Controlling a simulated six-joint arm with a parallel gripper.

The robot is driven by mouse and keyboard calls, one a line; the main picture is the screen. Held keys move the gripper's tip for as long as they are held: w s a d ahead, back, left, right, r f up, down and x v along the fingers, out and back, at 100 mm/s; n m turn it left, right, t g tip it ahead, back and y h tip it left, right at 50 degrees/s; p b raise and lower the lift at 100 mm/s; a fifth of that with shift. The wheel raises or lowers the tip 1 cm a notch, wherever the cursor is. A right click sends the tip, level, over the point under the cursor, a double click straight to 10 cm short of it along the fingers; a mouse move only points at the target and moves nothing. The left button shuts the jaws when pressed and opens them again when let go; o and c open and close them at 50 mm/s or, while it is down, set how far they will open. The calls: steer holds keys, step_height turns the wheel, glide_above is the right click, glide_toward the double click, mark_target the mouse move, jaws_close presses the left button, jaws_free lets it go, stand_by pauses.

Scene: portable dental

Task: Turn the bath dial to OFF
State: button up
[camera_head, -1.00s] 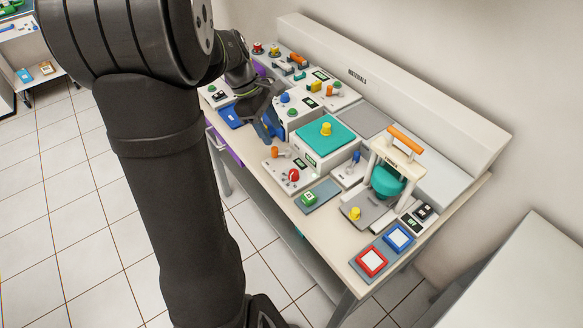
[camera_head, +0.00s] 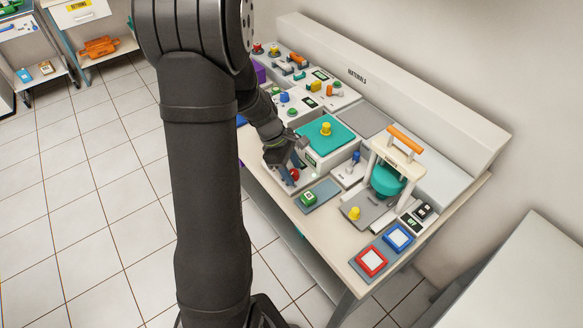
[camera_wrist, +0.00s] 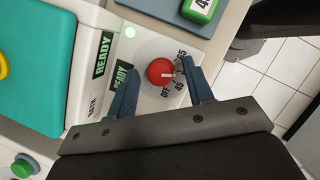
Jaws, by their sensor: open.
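The bath dial is a round red knob (camera_wrist: 160,71) on a white panel (camera_wrist: 145,50) in the wrist view. A white mark on it points right, toward the middle numbers of its scale and away from the OFF label below it. It also shows in the head view (camera_head: 294,174), partly behind the gripper. My gripper (camera_wrist: 161,66) is open, its two blue fingers on either side of the dial. The left finger looks apart from the dial; whether the right one touches it I cannot tell. In the head view my gripper (camera_head: 288,172) is low over the panel.
A teal-topped unit with a yellow knob (camera_head: 325,129) stands behind. A green block on a grey plate (camera_head: 309,198) lies close by. A press with an orange handle (camera_head: 405,139) stands to the right.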

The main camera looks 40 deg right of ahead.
steer(key=shift+c, duration=0.5)
steer(key=c, duration=0.9)
steer(key=shift+m, duration=0.3)
steer(key=m, duration=0.1)
steer(key=m+y, duration=0.1)
steer(key=m, duration=0.1)
steer(key=shift+d+m+g, duration=0.2)
steer(key=shift+m+g, duration=0.1)
steer(key=m+y, duration=0.2)
steer(key=m, duration=0.1)
steer(key=shift+m, duration=0.4)
steer(key=m, duration=0.2)
steer(key=m+y, duration=0.1)
steer(key=m, duration=0.1)
steer(key=shift+d+y, duration=0.2)
steer(key=shift+y, duration=0.1)
steer(key=shift+m+t+y, duration=0.5)
steer(key=shift+m+t, duration=0.1)
steer(key=shift+m, duration=1.3)
